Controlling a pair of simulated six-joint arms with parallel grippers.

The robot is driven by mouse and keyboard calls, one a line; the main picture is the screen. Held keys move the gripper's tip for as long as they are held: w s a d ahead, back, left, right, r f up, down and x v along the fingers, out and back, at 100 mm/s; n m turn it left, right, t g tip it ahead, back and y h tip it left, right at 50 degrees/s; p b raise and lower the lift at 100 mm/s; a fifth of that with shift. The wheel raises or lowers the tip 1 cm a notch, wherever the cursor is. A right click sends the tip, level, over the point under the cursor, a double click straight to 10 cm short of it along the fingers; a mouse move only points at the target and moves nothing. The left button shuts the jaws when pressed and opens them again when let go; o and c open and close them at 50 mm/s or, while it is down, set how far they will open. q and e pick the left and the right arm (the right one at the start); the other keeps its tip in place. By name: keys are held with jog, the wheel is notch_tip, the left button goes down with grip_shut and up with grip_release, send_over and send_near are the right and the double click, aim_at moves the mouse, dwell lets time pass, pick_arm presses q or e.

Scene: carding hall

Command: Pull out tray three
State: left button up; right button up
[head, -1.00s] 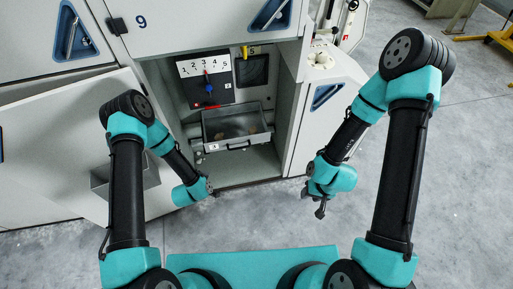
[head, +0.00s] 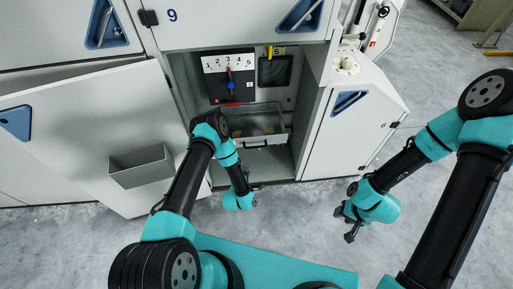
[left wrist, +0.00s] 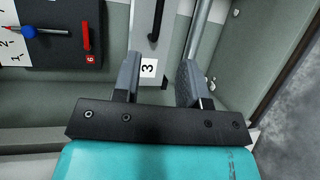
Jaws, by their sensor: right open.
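The grey tray (head: 268,122) sits in the open cabinet bay, with a handle along its front; my left arm hides its left part. In the left wrist view a white label "3" (left wrist: 149,68) shows on a grey front, with a dark bar (left wrist: 156,20) above it. My left gripper (left wrist: 160,76) is open, the label seen between its fingers, nothing held. In the head view its fingers are hidden behind the teal wrist, low in front of the bay. My right gripper (head: 345,226) is open and empty over the floor, right of the bay.
A number panel (head: 228,75) marked 1 to 5 with a blue knob (head: 231,86) is above the tray. The open door (head: 90,130) with a grey bin (head: 141,166) stands left. A white side cabinet (head: 350,130) is right. Floor at right is clear.

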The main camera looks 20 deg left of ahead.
aim_at(256, 147)
pick_arm(q)
jog(key=w+f, duration=0.1)
jog(key=w, duration=0.4)
jog(key=w+f, duration=0.1)
jog(key=w, duration=0.5)
jog(key=w+f, duration=0.1)
jog(key=w, duration=0.5)
jog(key=shift+d, duration=0.3)
jog(key=shift+c, duration=0.4)
grip_shut()
